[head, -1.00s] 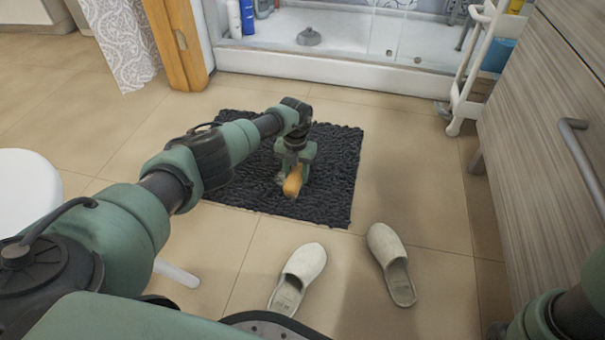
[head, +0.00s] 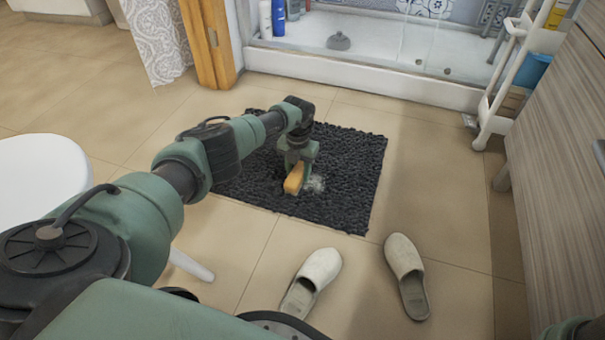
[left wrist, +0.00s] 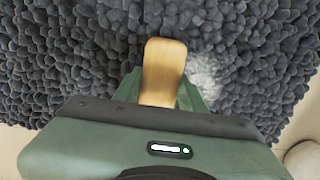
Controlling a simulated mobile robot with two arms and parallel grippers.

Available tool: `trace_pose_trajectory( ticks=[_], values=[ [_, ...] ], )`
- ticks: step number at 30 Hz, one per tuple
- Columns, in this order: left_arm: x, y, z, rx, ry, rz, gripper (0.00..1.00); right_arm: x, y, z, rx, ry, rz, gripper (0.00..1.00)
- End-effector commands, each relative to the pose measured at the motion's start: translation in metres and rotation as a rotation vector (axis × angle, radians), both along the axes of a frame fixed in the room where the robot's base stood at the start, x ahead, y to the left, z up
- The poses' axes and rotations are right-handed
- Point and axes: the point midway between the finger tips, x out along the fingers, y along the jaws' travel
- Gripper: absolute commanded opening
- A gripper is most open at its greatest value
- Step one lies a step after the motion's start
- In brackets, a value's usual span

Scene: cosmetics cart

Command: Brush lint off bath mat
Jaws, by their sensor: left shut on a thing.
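A dark grey, shaggy bath mat (head: 345,165) lies flat on the tiled floor. My left gripper (head: 298,170) is low over its near middle part, shut on a brush with a light wooden handle (head: 294,179). In the left wrist view the handle (left wrist: 163,70) sticks out from the gripper (left wrist: 160,100) over the mat (left wrist: 80,60). The brush's bristles are hidden, so I cannot tell whether they touch the mat. A pale patch of lint (head: 315,184) lies just right of the brush; it also shows in the left wrist view (left wrist: 203,72). My right gripper is out of view.
Two pale slippers (head: 312,280) (head: 406,275) lie on the floor in front of the mat. A white stool (head: 40,175) stands at left. A shower tray (head: 370,80) is behind the mat, a white rack (head: 500,90) and a wooden cabinet (head: 560,160) at right.

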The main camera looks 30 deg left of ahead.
Motion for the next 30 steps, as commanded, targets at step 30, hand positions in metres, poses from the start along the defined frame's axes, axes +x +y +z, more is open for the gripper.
trace_pose_trajectory(
  ticks=[30],
  values=[
    [0.024,-0.04,0.001,-0.003,-0.002,-0.003,0.08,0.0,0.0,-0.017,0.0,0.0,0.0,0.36]
  ],
)
